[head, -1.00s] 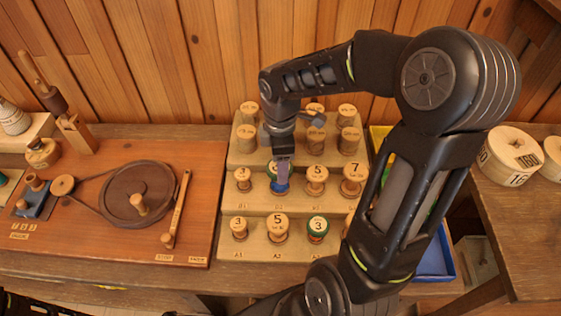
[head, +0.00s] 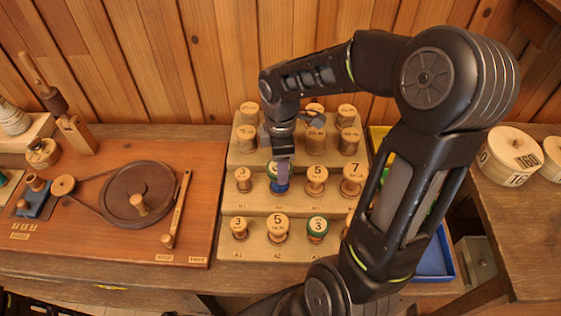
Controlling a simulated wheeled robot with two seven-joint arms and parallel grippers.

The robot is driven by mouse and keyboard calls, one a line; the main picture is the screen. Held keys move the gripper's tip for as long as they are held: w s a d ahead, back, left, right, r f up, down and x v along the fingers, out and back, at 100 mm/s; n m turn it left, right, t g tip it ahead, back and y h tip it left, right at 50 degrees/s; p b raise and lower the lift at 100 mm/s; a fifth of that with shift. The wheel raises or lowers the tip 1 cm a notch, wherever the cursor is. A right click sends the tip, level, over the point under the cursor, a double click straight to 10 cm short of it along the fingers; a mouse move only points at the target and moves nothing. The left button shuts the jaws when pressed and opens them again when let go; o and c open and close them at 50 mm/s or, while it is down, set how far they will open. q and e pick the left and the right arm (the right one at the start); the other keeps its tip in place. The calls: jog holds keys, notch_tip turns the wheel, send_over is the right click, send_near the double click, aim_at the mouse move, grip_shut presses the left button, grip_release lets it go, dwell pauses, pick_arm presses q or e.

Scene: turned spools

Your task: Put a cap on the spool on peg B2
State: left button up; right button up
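My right gripper (head: 283,178) points down at the B2 place, in the middle row of the stepped rack (head: 232,256). Its fingers cover much of the spool on peg B2 (head: 272,168), of which a pale top with some green shows at their left. A blue round piece (head: 280,188) shows right at the fingertips. I cannot tell if it is a cap in the fingers or part of the spool, nor whether the fingers are open or shut.
Spools stand close on both sides, B1 (head: 243,179) and B3 (head: 316,180), with A2 (head: 277,228) in front. A blue bin (head: 437,262) and a yellow bin (head: 378,133) lie right of the rack, partly behind my arm. A winder board (head: 120,235) is at left.

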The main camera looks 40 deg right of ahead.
jog(key=shift+f+b, duration=0.45)
jog(key=shift+f, duration=0.15)
jog(key=o, duration=1.1)
jog(key=shift+c, duration=0.2)
notch_tip(320, 180, up, 8)
jog(key=p, duration=0.7)
jog(key=shift+r, duration=0.25)
notch_tip(320, 180, up, 3)
jog(key=shift+f, duration=0.2)
